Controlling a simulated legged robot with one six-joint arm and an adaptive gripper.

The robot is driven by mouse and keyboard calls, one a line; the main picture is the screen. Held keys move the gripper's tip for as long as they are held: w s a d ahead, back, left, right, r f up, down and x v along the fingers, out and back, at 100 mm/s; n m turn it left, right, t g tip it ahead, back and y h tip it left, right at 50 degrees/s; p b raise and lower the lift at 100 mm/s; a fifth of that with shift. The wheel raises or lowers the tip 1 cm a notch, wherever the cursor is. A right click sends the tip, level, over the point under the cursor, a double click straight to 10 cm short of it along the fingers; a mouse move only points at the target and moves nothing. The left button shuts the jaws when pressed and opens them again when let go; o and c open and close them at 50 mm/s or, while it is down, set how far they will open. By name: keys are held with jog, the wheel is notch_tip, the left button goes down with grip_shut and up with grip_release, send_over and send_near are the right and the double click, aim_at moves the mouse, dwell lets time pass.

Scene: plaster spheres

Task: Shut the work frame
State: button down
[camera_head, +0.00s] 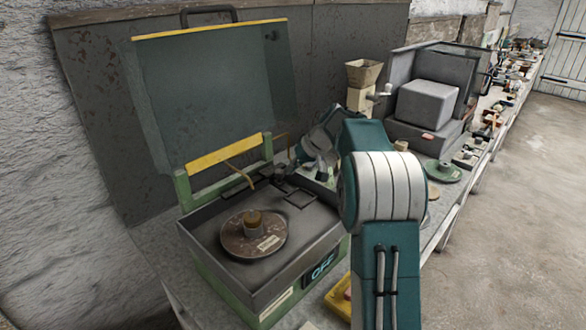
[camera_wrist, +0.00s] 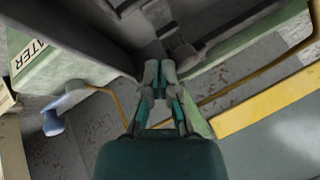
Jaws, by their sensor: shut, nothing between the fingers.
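The work frame (camera_head: 262,285) is a green and grey box on the bench. A rusty round disc (camera_head: 262,246) with a brown knob lies inside it. Its see-through lid (camera_head: 215,85) stands raised at the back, with yellow strips along its top and bottom edges and a dark handle (camera_head: 210,12) at the top. My gripper (camera_head: 281,176) is at the back right corner of the box, below and right of the lid's lower yellow strip. In the wrist view my gripper (camera_wrist: 160,68) is shut and empty, close to a grey rim; contact cannot be told.
Right of the box stand a grinder with a hopper (camera_head: 364,75) and a second open unit with a grey block (camera_head: 426,103). A yellow tray (camera_head: 339,297) is at the front edge. The bench continues back with small items. The floor (camera_head: 530,180) at right is clear.

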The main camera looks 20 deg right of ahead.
jog(key=s+a, duration=0.1)
jog(key=a, duration=0.2)
jog(key=s+a, duration=0.2)
jog(key=a, duration=0.2)
jog(key=s+a, duration=0.1)
jog(key=a, duration=0.2)
jog(key=shift+s+a, duration=0.15)
jog(key=shift+a, duration=0.1)
jog(key=shift+d, duration=0.1)
